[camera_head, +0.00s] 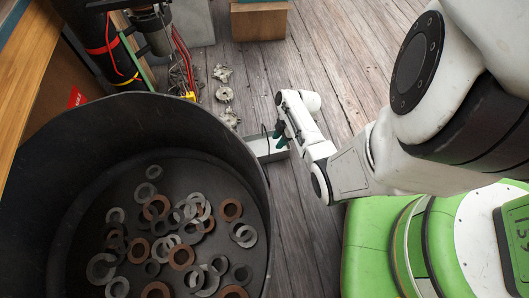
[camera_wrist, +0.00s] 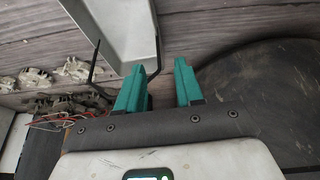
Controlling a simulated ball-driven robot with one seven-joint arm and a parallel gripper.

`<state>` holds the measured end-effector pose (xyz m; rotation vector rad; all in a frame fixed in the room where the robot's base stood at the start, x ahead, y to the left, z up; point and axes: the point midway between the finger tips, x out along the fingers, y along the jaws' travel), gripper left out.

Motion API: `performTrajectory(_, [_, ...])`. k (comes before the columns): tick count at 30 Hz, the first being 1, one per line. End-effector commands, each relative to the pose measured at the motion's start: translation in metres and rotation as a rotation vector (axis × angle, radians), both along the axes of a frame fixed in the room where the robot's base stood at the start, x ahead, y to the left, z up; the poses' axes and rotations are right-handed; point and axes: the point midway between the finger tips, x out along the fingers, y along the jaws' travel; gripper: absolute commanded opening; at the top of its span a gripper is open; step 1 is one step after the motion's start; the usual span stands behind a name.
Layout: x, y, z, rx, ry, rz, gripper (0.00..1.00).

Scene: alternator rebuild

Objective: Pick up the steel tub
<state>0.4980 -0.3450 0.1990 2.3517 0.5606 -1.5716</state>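The steel tub (camera_wrist: 118,32) is a light grey open box on the floor, at the top of the wrist view and cut off by its edge. A thin dark wire handle shows at its near end. In the head view the tub (camera_head: 268,150) lies past the large black drum, partly hidden by my gripper (camera_head: 280,134). In the wrist view my gripper (camera_wrist: 160,75) has its two teal fingers apart. The left finger overlaps the tub's near right corner and the wire's end; I cannot tell if they touch. The right finger is beside the tub.
A large black drum (camera_head: 262,190) with several grey and rust-brown rings (camera_head: 181,257) inside stands at left. Several small metal parts (camera_head: 224,94) lie on the plank floor beyond it. A wooden block (camera_head: 259,22) stands at the back.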

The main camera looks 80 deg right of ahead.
Motion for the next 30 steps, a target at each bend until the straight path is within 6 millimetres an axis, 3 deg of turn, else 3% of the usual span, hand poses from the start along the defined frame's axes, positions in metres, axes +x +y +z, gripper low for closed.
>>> performTrajectory(1, [0.002,0.001,-0.010,0.000,0.001,0.000,0.36])
performTrajectory(8, [0.008,0.004,-0.022,0.000,0.000,0.000,0.36])
performTrajectory(18, [0.024,0.009,-0.059,0.000,0.001,0.000,0.36])
performTrajectory(30, [0.028,0.010,-0.063,-0.001,0.000,0.000,0.33])
